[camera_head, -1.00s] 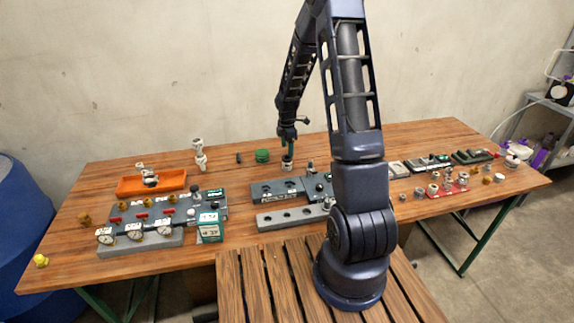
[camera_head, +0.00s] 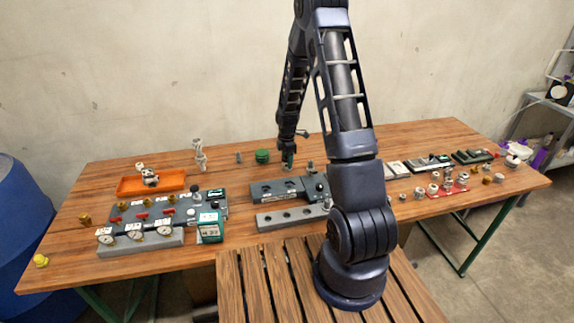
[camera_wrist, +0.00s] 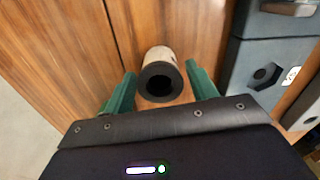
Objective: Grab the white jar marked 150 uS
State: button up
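A grey block fixture (camera_head: 268,189) is close by, and a grey box edge (camera_wrist: 262,60) shows right of the jar. Bare wood lies left of the jar in the wrist view.

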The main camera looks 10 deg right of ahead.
jog(key=c, duration=0.8)
jog(key=shift+o, duration=0.2)
jog(key=shift+r, duration=0.15)
